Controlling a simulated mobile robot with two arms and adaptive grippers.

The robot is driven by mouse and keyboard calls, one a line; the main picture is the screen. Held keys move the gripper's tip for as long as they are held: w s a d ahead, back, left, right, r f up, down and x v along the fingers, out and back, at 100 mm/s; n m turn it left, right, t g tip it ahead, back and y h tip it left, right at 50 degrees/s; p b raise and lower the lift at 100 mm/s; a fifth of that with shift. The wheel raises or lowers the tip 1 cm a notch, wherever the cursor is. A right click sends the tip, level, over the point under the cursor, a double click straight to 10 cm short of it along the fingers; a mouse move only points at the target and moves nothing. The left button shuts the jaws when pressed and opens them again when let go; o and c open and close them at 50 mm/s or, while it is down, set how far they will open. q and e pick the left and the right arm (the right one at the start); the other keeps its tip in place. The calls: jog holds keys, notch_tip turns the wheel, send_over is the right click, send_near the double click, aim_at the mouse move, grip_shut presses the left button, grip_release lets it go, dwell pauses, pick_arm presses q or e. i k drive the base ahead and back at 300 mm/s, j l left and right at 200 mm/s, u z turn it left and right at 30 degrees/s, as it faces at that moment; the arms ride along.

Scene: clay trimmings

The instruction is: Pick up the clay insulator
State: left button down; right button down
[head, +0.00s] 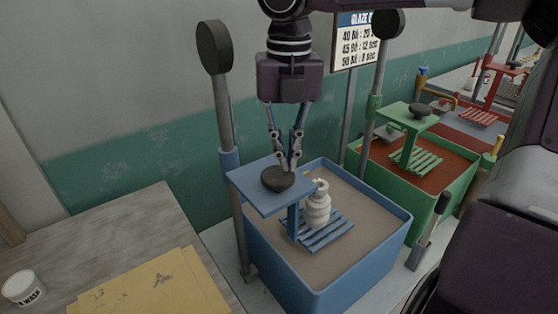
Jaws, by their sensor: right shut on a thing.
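The clay insulator (317,207), pale and ribbed with a narrow top, stands upright on the blue slatted rack (330,238) over the blue tub (357,274). The rack hangs by a post from a flat blue plate (252,190) with a dark round knob (278,181) on top. My right gripper (289,165) points down from above, its fingertips close together at the knob and shut on it. It is apart from the insulator, up and to its left. My left gripper is not in view.
A green tub (449,191) with a similar rack stands behind right, and red equipment (480,118) beyond it. A blue-sleeved post (231,170) rises left of the blue tub. A wooden table (110,235) at left bears yellow sheets (150,282) and a white pot (22,288).

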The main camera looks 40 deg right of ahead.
aim_at(316, 207)
jog(key=k, duration=1.5)
